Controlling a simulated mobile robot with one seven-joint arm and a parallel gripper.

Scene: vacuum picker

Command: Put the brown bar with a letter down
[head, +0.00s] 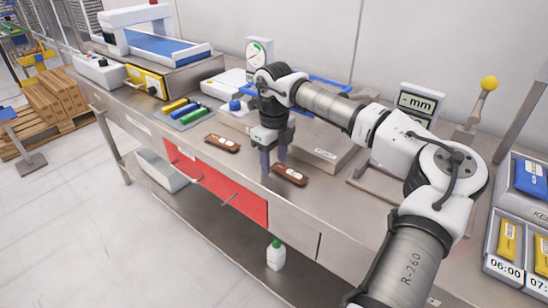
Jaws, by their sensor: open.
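Two brown bars with pale labels lie on the steel bench. One brown bar (289,175) lies just right of my gripper's fingertips, near the bench's front edge. The other brown bar (222,144) lies further left, behind the front edge. Any letter on either label is too small to read. My gripper (273,165) points down, fingers apart, with nothing seen between them. Its fingertips are low over the bench beside the right bar; I cannot tell whether they touch it.
Green, blue and yellow bars (185,113) lie on a grey mat to the left. A dial gauge (259,54) and an mm display (417,103) stand behind. Bins of wrapped bars (508,240) stand at right. Some bench is bare between the two brown bars.

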